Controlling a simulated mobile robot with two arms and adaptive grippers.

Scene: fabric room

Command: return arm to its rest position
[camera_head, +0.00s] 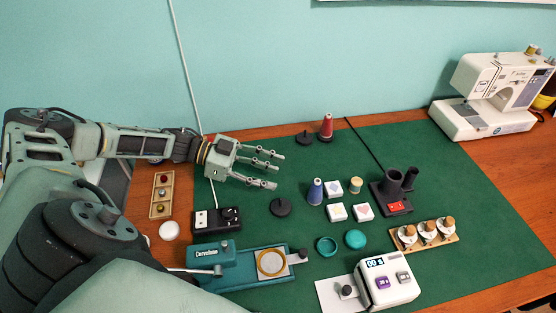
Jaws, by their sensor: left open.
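My left arm reaches in from the left over the table's left part. My left gripper (264,168) is open and empty, its fingers spread and pointing right above the green mat (440,190). Nothing is between the fingers. The black disc (281,207) lies below the fingers in the picture, apart from them. My right gripper does not show in this view.
Near the gripper stand a red thread cone (326,127), a black stand (304,138), a blue cone (315,192) and a black control box (217,219). The mat's right side is clear.

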